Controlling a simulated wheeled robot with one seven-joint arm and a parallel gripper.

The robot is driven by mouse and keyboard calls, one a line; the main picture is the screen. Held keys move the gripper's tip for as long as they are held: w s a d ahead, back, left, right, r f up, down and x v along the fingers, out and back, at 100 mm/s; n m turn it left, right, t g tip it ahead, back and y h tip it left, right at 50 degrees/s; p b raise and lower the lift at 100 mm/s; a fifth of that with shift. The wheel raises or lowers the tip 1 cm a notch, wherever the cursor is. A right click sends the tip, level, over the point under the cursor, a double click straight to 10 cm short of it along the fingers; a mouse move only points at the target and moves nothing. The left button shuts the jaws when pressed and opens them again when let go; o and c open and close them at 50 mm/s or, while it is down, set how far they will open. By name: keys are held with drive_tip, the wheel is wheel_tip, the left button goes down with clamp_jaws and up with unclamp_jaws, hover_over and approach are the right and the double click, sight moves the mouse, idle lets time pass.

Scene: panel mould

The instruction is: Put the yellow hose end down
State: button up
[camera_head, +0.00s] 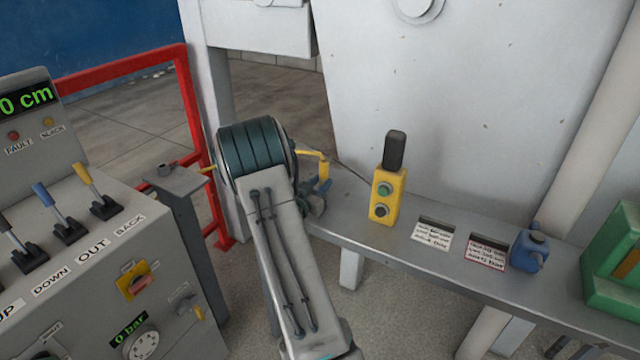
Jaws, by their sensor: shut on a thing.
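My arm reaches up from the bottom centre to a dark green ribbed wrist. My gripper (256,152) is at its far end, with the jaws mostly hidden behind the wrist. The yellow hose end (314,157) sticks out just right of the wrist, at the near-left end of the grey bench; its rest is hidden. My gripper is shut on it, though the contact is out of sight. A blue fitting with grey parts (321,187) is just below the yellow piece by the bench end. I cannot tell whether they touch.
The bench (400,262) holds a yellow button box (386,195), two labels, a blue container (529,251) and a green case (612,265). A lever console (100,265) and grey post (178,180) stand left. A red rail (190,125) and large pale panel (480,110) are behind.

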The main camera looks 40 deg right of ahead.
drive_tip(key=shift+f, duration=0.15)
drive_tip(key=o, duration=1.1)
drive_tip(key=shift+c, duration=0.2)
